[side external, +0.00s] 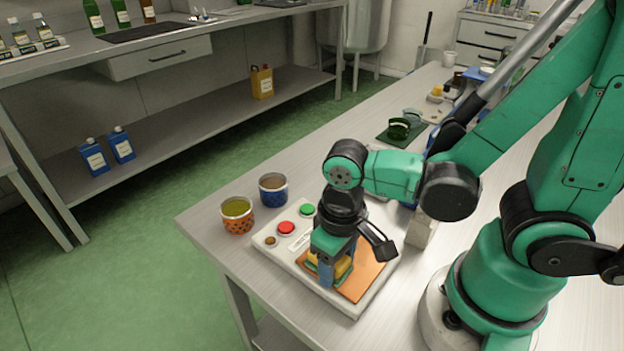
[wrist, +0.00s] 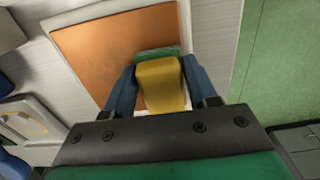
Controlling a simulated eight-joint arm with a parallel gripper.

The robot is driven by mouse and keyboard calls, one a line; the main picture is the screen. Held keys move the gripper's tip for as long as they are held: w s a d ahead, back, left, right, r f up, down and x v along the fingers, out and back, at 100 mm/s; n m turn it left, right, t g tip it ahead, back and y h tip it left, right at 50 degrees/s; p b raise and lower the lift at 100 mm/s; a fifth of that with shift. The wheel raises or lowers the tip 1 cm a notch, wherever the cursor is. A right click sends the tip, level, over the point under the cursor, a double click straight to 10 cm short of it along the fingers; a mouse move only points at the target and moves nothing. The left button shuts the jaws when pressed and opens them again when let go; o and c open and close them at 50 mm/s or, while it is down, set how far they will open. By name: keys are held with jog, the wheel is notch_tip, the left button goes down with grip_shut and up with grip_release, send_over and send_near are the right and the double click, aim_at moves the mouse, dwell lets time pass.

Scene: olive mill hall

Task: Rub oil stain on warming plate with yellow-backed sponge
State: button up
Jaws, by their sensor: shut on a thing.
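The warming plate (side external: 372,270) is an orange square set in a white base with a red and a green button. It also shows in the wrist view (wrist: 90,60). My gripper (side external: 333,274) is over the plate's left part, pointing down. Its blue fingers (wrist: 158,85) are shut on the yellow-backed sponge (wrist: 160,82), which has a green underside. In the side view the sponge (side external: 343,266) is partly hidden by the fingers. The sponge is at or just above the plate; I cannot tell if it touches. I cannot make out the oil stain.
An orange-patterned cup (side external: 237,214) and a blue-patterned cup (side external: 273,189) stand left of the base, near the table edge. A pale block (side external: 421,230) stands to its right. A dark green tray (side external: 401,132) with a green cup lies farther back.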

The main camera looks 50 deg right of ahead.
aim_at(370, 245)
jog(key=shift+a, duration=0.5)
jog(key=shift+d, duration=4)
jog(key=shift+s+d, duration=0.2)
jog(key=shift+s, duration=0.4)
jog(key=shift+a, duration=4.05)
jog(key=shift+d, duration=3.9)
jog(key=shift+d+r, duration=0.1)
jog(key=shift+d, duration=0.05)
notch_tip(370, 245, up, 2)
jog(key=shift+s+r, duration=0.1)
jog(key=shift+r, duration=0.15)
notch_tip(370, 245, up, 5)
jog(key=shift+r, duration=0.2)
